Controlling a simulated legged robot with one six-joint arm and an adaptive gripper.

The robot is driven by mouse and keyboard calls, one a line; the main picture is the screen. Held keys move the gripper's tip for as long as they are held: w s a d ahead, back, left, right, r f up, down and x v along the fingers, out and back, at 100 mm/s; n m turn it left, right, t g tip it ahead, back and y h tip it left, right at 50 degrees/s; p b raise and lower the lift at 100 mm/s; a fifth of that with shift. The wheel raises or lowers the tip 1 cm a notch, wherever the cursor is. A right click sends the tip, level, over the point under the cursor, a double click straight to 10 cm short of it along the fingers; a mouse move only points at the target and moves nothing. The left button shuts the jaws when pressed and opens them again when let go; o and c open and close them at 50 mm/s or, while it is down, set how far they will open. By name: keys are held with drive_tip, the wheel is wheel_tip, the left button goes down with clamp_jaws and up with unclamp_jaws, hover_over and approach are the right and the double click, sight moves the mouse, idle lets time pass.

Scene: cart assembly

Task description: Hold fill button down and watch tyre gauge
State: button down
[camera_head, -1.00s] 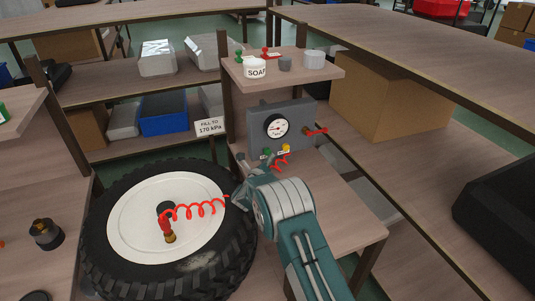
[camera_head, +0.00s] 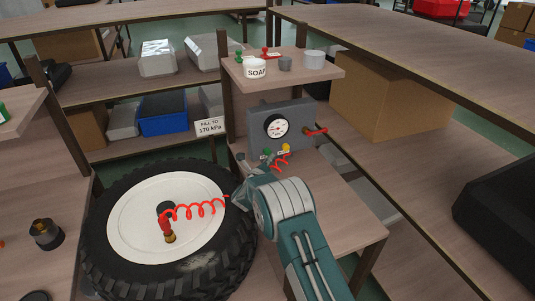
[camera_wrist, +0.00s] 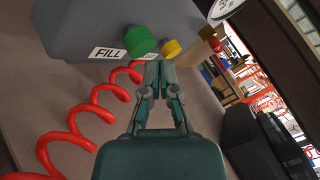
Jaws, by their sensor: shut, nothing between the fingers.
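The green fill button (camera_wrist: 140,41) sticks out of the grey panel in the wrist view, beside a label reading FILL (camera_wrist: 107,53). A yellow button (camera_wrist: 171,48) is to its right. My gripper (camera_wrist: 158,65) is shut and empty, its fingertips close to both buttons. I cannot tell whether they touch the green one. In the head view my arm hides much of the gripper. The round white tyre gauge (camera_head: 276,126) is on the grey panel (camera_head: 299,117); its reading is too small to tell. The tyre (camera_head: 105,215) lies flat with a red hose (camera_head: 200,209) at its hub.
A red coiled hose (camera_wrist: 70,135) runs left of my gripper in the wrist view. A red-handled valve (camera_head: 316,131) is on the panel's right. A sign reading FILL TO 170 kPa (camera_head: 209,127) stands left.

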drive_tip(key=shift+w, duration=0.1)
drive_tip(key=shift+w+a+r, duration=0.1)
drive_tip(key=shift+w, duration=0.15)
drive_tip(key=shift+w+a, duration=0.2)
drive_tip(key=shift+w, duration=0.3)
idle(7.2)
